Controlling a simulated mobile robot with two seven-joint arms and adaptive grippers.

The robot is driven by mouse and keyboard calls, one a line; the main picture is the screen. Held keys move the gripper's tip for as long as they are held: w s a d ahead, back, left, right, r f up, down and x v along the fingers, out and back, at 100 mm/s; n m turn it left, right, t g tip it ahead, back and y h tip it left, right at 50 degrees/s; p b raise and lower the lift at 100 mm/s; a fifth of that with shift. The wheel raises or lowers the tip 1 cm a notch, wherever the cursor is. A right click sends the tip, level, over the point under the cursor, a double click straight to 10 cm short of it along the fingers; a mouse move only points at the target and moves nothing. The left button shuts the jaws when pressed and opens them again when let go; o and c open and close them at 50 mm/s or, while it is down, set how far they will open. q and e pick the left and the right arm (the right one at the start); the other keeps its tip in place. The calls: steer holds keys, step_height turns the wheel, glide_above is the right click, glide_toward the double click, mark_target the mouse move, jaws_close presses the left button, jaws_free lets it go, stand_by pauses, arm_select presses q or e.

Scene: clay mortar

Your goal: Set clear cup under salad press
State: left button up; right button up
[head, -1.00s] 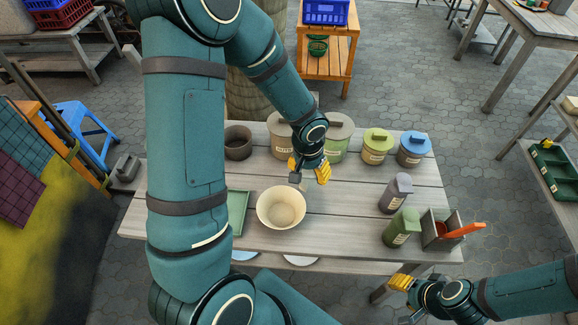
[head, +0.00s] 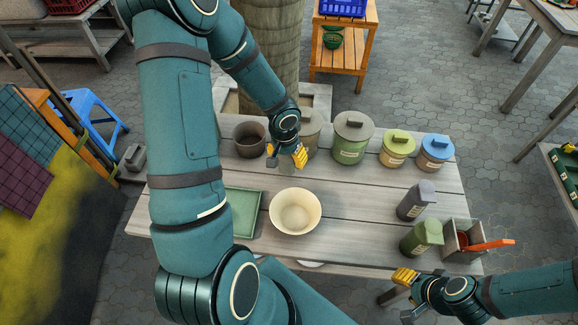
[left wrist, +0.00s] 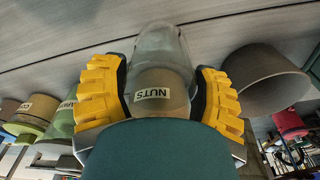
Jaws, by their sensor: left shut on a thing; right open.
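My left gripper (head: 286,158) is over the back of the plank table, in front of the canisters. It is shut on a clear cup (left wrist: 163,42), which shows between the yellow finger pads in the left wrist view. In the head view the cup (head: 287,169) is faint and partly hidden by the fingers. A canister marked NUTS (left wrist: 160,96) shows behind the cup in the wrist view. My right gripper (head: 404,278) is open and empty, off the table's front right edge. I cannot make out a salad press in either view.
A dark brown pot (head: 249,139) stands just left of the left gripper. A cream bowl (head: 295,212) and green tray (head: 246,213) are in front. Lidded canisters (head: 350,138) line the back; two bottles (head: 415,201) and a box (head: 463,240) stand right. The table's middle right is clear.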

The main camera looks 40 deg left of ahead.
mark_target(287, 161)
arm_select(q)
step_height(287, 161, down, 4)
steer(key=shift+r+b, duration=0.1)
steer(key=shift+b, duration=0.6)
steer(key=shift+f, duration=0.2)
steer(key=o, duration=1.3)
steer(key=shift+r, duration=0.15)
